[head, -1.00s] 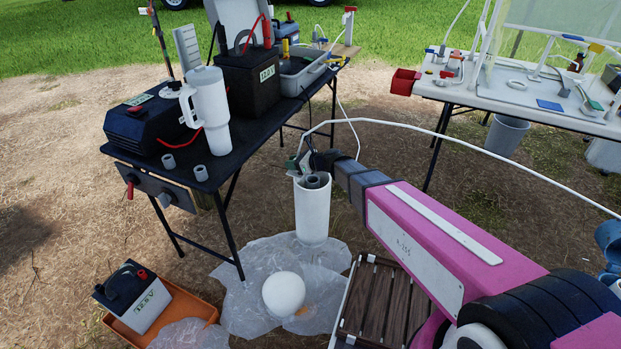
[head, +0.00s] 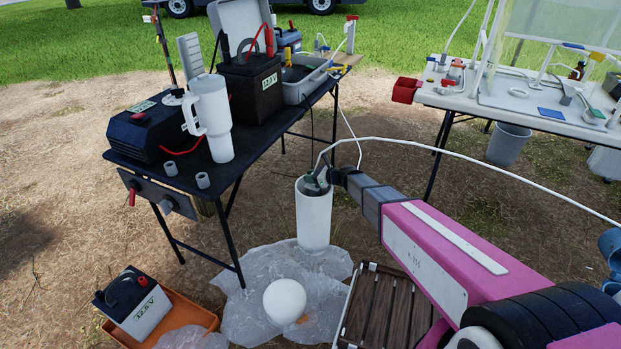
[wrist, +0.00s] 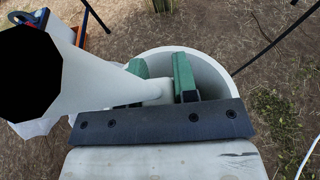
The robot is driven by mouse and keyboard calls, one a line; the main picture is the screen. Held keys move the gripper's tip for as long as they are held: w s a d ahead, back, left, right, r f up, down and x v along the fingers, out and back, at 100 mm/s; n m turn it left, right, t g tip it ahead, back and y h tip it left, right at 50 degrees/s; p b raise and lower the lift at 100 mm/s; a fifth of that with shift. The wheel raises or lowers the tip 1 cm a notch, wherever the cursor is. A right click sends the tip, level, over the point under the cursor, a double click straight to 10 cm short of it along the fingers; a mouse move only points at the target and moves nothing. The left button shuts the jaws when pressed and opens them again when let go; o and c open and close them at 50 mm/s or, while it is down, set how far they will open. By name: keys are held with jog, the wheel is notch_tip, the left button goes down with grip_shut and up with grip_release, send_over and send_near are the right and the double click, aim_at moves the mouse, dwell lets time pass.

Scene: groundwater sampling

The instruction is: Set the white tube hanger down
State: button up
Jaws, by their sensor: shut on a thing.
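My gripper (head: 320,182) is at the mouth of an upright white pipe (head: 313,222), with its fingers at or just inside the rim. In the wrist view the green finger pads (wrist: 160,88) are shut on a small white piece, the white tube hanger (wrist: 153,90). The pipe's rim (wrist: 212,66) curves around the fingers there. A white tube (head: 430,146) arcs from the gripper over my arm to the right. In the wrist view it passes close to the camera (wrist: 90,65) and hides part of the pipe. I cannot tell whether the hanger touches the rim.
The pipe stands on clear plastic sheeting (head: 325,262) with a white ball-like object (head: 285,300). A black table (head: 200,190) with equipment is at left, an orange tray (head: 190,312) with a battery below it. A slatted wooden platform (head: 385,312) lies front right. A white table (head: 470,97) is behind.

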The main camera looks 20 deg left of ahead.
jog(key=shift+f, duration=0.2)
jog(key=o, duration=1)
jog(key=shift+c, duration=0.2)
jog(key=shift+r, duration=0.1)
jog(key=shift+d+r, duration=0.1)
jog(key=shift+d, duration=0.15)
jog(key=v, duration=1.1)
jog(key=shift+d, duration=0.25)
jog(key=s+d+r+n+h, duration=0.1)
jog(key=s+d+n+h, duration=0.3)
jog(key=d, duration=1)
jog(key=s+d+r+n+h, duration=0.2)
jog(key=s+d+n+h, duration=0.3)
jog(key=d, duration=0.9)
jog(key=s+d+r+n+g+h, duration=0.1)
jog(key=s+d+n+h, duration=0.3)
jog(key=d+n, duration=0.6)
jog(key=d+h, duration=0.1)
jog(key=d, duration=0.3)
jog(key=shift+s+d, duration=0.25)
jog(key=shift+d, duration=0.1)
jog(key=shift+r, duration=0.15)
